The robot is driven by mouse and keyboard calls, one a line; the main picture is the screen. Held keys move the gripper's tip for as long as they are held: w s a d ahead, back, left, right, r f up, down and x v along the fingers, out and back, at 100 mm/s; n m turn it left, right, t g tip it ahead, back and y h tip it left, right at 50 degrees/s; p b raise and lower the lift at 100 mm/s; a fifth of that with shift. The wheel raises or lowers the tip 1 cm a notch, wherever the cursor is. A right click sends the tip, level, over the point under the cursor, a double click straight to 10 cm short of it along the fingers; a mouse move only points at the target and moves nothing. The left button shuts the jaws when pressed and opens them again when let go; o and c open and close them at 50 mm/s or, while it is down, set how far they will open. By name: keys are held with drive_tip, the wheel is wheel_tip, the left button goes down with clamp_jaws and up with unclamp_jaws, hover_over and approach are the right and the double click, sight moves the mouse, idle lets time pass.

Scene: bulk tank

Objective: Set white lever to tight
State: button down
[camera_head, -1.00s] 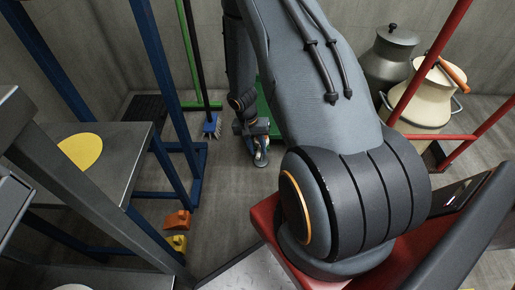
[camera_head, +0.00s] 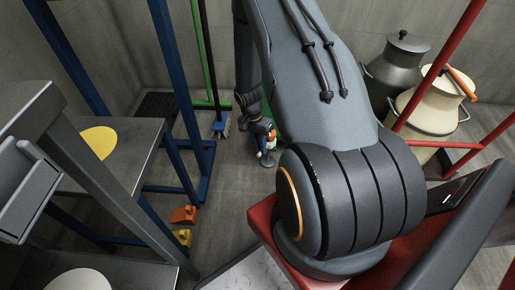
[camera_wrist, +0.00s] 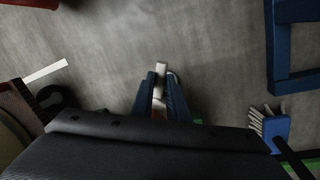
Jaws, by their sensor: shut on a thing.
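My gripper (camera_wrist: 163,98) points down toward the grey floor in the wrist view, its two dark blue fingers close together. They are shut on a narrow white piece, which looks like the white lever (camera_wrist: 161,70); its pale end sticks out past the fingertips. In the head view my gripper (camera_head: 268,150) is small and low near the floor beyond my arm, with a small white and orange patch at its fingers. What the lever is fixed to, and any tight marking, cannot be made out.
A broom with a blue head (camera_head: 220,125) stands left of my gripper. A blue frame (camera_head: 180,110) and a grey table (camera_head: 120,150) are at the left. Orange (camera_head: 184,214) and yellow (camera_head: 182,237) blocks lie on the floor. A cream can (camera_head: 428,108) and a grey can (camera_head: 397,70) stand right.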

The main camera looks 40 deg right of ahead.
drive_tip(key=w+d+m+y+p, duration=0.1)
drive_tip(key=w+m, duration=0.5)
drive_tip(key=m, duration=0.6)
drive_tip(key=shift+w+d+m+y, duration=0.2)
drive_tip(key=shift+w+m+y, duration=0.1)
drive_tip(key=shift+y, duration=0.4)
drive_tip(key=c, duration=1.7)
unclamp_jaws()
drive_tip(key=shift+r, duration=0.1)
drive_tip(key=p+v, duration=0.2)
drive_tip(key=v, duration=0.5)
drive_tip(key=shift+d+r+p, duration=0.15)
drive_tip(key=shift+r+p, duration=0.15)
drive_tip(key=shift+r, duration=0.05)
